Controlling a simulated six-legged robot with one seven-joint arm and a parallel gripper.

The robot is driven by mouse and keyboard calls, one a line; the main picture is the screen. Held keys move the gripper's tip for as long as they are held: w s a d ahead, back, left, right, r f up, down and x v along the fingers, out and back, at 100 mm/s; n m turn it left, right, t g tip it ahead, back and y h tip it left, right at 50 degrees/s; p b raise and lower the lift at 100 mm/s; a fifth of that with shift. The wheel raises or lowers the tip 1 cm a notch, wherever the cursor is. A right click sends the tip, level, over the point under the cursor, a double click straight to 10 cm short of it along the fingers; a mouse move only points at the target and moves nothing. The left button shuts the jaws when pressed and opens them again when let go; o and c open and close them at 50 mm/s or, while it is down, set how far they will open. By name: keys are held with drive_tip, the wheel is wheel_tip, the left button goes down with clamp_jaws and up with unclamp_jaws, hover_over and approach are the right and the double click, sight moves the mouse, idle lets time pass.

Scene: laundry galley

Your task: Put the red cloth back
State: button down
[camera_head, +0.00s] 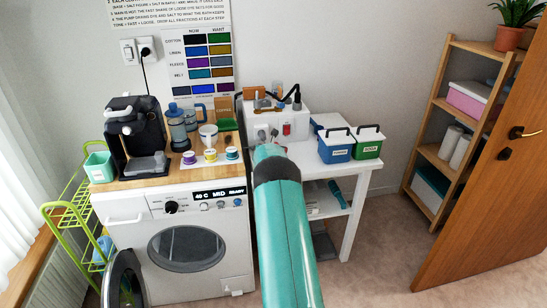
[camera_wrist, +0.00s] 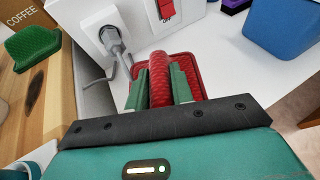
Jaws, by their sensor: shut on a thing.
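The red cloth (camera_wrist: 159,78) is a textured red piece in the wrist view. Its raised middle is pinched between the two green fingers of my gripper (camera_wrist: 160,88), and the rest spreads flat around them. It is at the white table top (camera_wrist: 235,70), beside the front of a white box (camera_wrist: 120,22); I cannot tell whether it touches the table. In the head view my teal arm hides the cloth and the fingers.
A grey plug and cable (camera_wrist: 114,45) stick out of the white box just left of the cloth. A green cloth (camera_wrist: 32,45) lies on the wooden top to the left. Blue (camera_head: 336,146) and green (camera_head: 367,143) bins stand to the right on the table.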

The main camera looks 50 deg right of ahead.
drive_tip(key=shift+w+d+f, duration=0.3)
drive_tip(key=shift+d+f, duration=0.05)
drive_tip(key=shift+f, duration=0.25)
drive_tip(key=shift+w+d+f, duration=0.3)
drive_tip(key=shift+f, duration=1.65)
drive_tip(key=shift+f, duration=0.1)
drive_tip(key=c, duration=1.2)
unclamp_jaws()
